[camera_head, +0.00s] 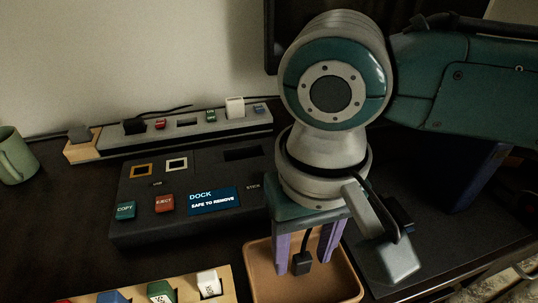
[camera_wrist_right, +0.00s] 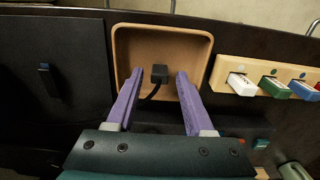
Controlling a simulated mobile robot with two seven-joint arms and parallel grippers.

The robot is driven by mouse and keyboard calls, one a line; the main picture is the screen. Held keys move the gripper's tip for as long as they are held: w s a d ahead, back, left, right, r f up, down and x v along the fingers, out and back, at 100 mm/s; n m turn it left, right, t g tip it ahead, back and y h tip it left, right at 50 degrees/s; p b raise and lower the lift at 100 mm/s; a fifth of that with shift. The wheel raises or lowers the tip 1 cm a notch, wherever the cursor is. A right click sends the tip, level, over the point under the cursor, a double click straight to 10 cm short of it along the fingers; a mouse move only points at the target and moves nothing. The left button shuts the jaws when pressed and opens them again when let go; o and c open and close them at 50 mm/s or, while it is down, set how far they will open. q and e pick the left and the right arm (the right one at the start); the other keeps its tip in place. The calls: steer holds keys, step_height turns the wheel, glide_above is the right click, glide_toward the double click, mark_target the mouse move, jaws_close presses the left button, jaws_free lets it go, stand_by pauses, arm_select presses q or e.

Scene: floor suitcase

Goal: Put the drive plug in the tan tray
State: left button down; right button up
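The tan tray (camera_head: 260,293) is at the bottom centre of the head view, and it fills the upper middle of the right wrist view (camera_wrist_right: 206,58). The drive plug (camera_head: 302,263) is a small black block with a black cord. It shows over the tray floor in both views, also in the right wrist view (camera_wrist_right: 159,74). I cannot tell whether it rests on the floor. My right gripper (camera_head: 302,267) points down over the tray. Its purple fingers are apart on either side of the plug, with visible gaps in the wrist view. My left gripper is not in view.
A black dock (camera_head: 190,226) with labelled buttons stands left of the tray. A power strip (camera_head: 190,135) lies behind it. A wooden rack (camera_head: 232,283) with several coloured sticks sits at the front left. A green mug (camera_head: 18,158) stands at far left.

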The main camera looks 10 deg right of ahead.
mark_target(303, 257)
step_height(303, 257, up, 12)
steer(key=p, duration=0.4)
steer(key=s+a+f+n+t+y, duration=0.2)
steer(key=s+a+f+y, duration=0.1)
steer(key=s+a+y, duration=0.15)
steer(key=s+d+f+h, duration=0.1)
steer(key=s+d+h, duration=0.1)
steer(key=s+d, duration=0.2)
steer(key=s+d+f+t+h, duration=0.1)
steer(key=s+d+h, duration=0.1)
steer(key=d, duration=0.8)
steer(key=shift+s+f+t, duration=0.3)
steer(key=shift+s, duration=0.55)
